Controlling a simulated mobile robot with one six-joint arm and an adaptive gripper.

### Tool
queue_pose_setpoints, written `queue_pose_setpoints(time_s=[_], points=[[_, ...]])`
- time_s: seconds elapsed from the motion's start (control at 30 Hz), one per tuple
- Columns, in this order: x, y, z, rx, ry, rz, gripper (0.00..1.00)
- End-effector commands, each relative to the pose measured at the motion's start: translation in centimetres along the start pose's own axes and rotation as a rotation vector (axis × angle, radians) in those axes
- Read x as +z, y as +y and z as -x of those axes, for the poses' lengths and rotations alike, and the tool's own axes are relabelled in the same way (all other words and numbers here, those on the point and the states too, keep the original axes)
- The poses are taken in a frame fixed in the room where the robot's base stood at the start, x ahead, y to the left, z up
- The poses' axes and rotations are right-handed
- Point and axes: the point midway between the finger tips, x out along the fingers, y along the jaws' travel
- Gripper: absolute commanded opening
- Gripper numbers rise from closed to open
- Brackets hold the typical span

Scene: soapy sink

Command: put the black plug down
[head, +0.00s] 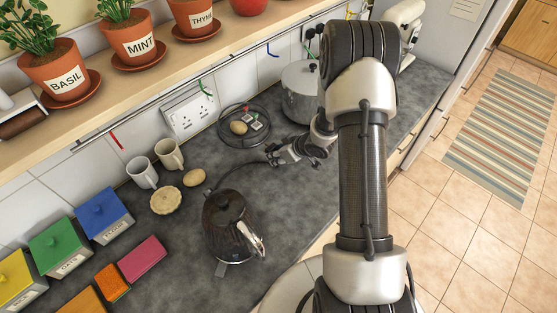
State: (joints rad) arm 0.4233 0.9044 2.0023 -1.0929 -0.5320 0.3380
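My gripper (274,156) is low over the dark grey worktop (308,207), left of my arm. A black cord runs from the black kettle (226,222) up to my fingertips. The small dark black plug (271,159) at the cord's end appears held between the fingers, though it is hard to tell apart from them at this size. Whether the plug touches the worktop cannot be told.
A wire basket (239,134) with a potato and small items stands behind the gripper. A steel pot (300,92) is behind right. Worktop between kettle and arm is clear.

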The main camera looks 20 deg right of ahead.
Motion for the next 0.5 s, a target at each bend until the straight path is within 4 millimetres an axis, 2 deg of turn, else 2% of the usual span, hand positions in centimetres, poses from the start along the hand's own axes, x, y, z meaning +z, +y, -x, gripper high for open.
queue_pose_setpoints(time_s=[0.03,0.13,0.5], points=[[0.8,-0.1,-1.0,-0.002,-0.002,-0.003,0.13],[1.6,0.0,-2.0,-0.001,-0.001,-0.002,0.13],[1.8,0.0,-2.2,0.0,0.0,-0.001,0.13]])
